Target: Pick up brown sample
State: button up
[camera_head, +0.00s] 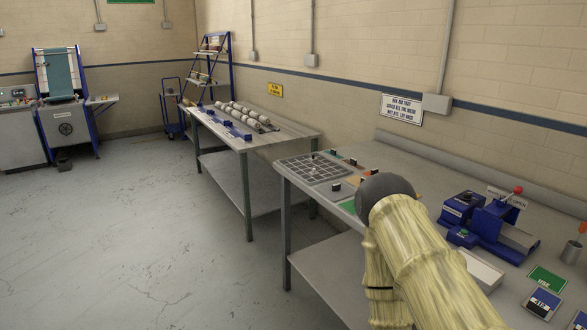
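I cannot make out a brown sample for certain. A flat orange-tan patch (353,181) lies on the near grey table (300,207), beside a grey grid board (313,168). It is too small to tell whether it is a sample or a mat. My arm, in a pale yellow sleeve with a dark rounded joint, reaches over this table and hides part of its middle. My gripper is not in view, so whether it holds anything is not shown.
A blue device (490,222) with a red knob and a white tray (481,268) stand right of my arm. A metal cup (571,251) and green card (547,279) lie farther right. Another table (287,135) holds rolls behind.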

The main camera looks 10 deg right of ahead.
aim_at(353, 163)
jog(key=u, duration=0.9)
jog(key=i, duration=0.65)
jog(key=z, duration=0.45)
